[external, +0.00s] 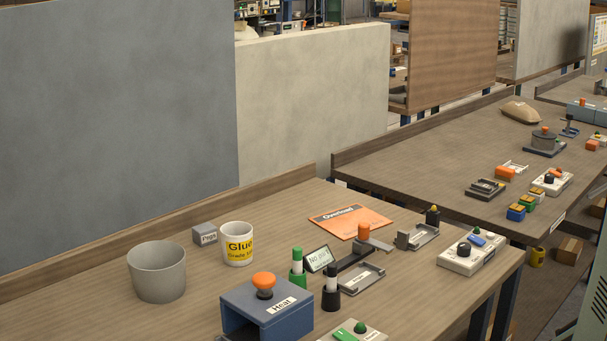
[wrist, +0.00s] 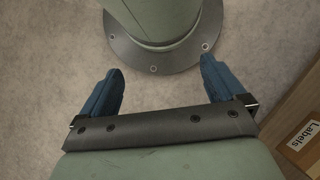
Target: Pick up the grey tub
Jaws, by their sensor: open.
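The grey tub (external: 159,272) stands upright on the wooden workbench at the left, with its open top facing up. It looks empty as far as I can see into it. My gripper (wrist: 160,82) shows only in the wrist view, with its two blue fingers wide apart and nothing between them. It hangs over the floor by my own base, away from the tub. The tub is not in the wrist view, and my gripper is not in the external view.
A white Glue pot (external: 237,247) and a small grey Pegs block (external: 205,234) stand right of the tub. A blue Heat box (external: 267,312) with an orange knob is in front. Bottles and trays fill the bench further right. A Labels box (wrist: 304,135) is beside my gripper.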

